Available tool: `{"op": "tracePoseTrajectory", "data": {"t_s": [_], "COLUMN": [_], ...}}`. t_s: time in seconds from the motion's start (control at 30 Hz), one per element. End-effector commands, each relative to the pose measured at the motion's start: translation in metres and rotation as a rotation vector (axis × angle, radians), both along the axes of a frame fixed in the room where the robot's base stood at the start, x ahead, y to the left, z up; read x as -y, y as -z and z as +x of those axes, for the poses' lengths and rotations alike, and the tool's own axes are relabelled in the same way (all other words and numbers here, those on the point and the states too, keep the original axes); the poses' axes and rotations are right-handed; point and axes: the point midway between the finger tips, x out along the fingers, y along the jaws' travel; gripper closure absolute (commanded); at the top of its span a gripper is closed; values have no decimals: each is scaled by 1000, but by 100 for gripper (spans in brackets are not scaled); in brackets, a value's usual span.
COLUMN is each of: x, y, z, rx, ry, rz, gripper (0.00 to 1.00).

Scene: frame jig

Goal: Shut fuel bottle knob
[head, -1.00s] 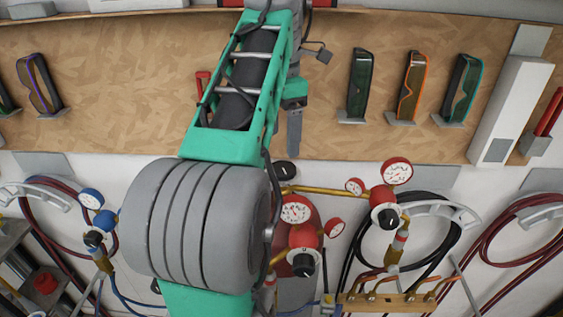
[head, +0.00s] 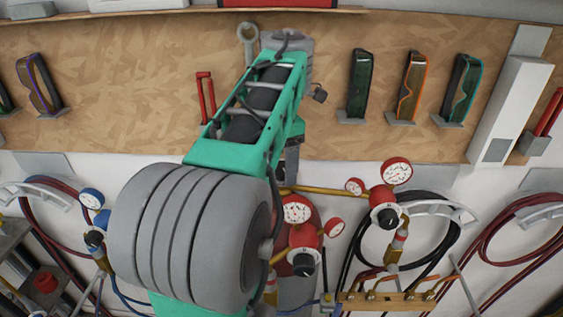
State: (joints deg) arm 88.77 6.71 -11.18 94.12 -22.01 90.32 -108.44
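The red fuel bottle (head: 283,267) stands against the wall just right of my arm, mostly hidden by the arm and the red regulator (head: 304,237). The regulator has a round gauge (head: 297,209) and a black knob (head: 303,262). A brass pipe runs right from near the bottle's top. The dark round knob above the bottle is covered or merges with the dark end of my arm. My gripper (head: 290,163) is a small grey and dark part hanging below the green arm link, above the bottle's top. Its fingers are too hidden to tell open from shut.
A second red regulator (head: 385,197) hangs right, above a brass manifold (head: 390,301). A blue gauge (head: 91,199) is at the left. Coiled hoses hang on both sides. Glasses (head: 410,88) and a red-handled tool (head: 205,97) are on the wooden board.

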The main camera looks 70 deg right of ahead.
Motion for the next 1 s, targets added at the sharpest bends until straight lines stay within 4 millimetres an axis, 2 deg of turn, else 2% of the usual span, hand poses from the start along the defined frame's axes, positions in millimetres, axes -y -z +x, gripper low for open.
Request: {"op": "tracePoseTrajectory", "data": {"t_s": [0.07,0.67,1.0], "x": [0,0,0], "y": [0,0,0], "z": [0,0,0], "rx": [0,0,0], "ry": [0,0,44], "rz": [0,0,0], "gripper": [36,85,85]}}
